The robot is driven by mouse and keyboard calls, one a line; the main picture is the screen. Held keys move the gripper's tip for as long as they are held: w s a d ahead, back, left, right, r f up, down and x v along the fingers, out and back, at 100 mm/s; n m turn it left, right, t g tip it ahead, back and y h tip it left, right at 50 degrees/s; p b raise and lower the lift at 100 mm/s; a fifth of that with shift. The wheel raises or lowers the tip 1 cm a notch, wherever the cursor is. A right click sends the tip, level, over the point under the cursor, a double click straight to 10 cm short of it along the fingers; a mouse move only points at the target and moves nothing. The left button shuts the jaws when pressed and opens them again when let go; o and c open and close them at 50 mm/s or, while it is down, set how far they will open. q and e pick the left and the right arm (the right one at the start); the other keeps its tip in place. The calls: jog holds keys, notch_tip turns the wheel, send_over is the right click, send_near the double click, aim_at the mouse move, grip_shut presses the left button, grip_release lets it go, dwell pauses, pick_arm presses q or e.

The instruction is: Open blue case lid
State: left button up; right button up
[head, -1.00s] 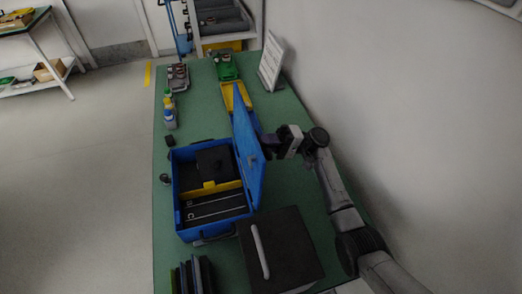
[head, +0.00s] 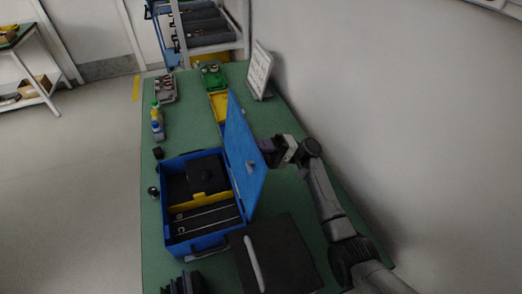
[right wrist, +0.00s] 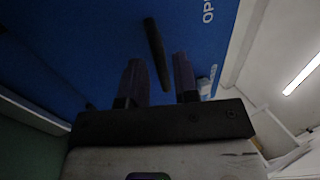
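The blue case (head: 180,247) sits on the green table with its blue lid (head: 243,150) standing up along its right side. Inside the case are a black block, a yellow piece and metal rods. My right gripper (head: 266,147) is just right of the lid, close to its outer face. In the right wrist view, the lid (right wrist: 90,45) fills much of the picture, and the fingers of my right gripper (right wrist: 159,78) are apart. A narrow black bar (right wrist: 157,50) on the lid shows between them; I cannot tell whether they touch it. My left gripper is out of view.
A black box (head: 285,255) with a light handle stands in front of the right arm. Bottles (head: 157,122), a yellow tray (head: 220,105) and a white sign board (head: 259,70) are farther back. A wall runs along the right.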

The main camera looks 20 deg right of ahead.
jog(key=shift+o, duration=0.8)
jog(key=b+v, duration=0.1)
jog(key=v, duration=0.6)
jog(key=shift+d, duration=0.25)
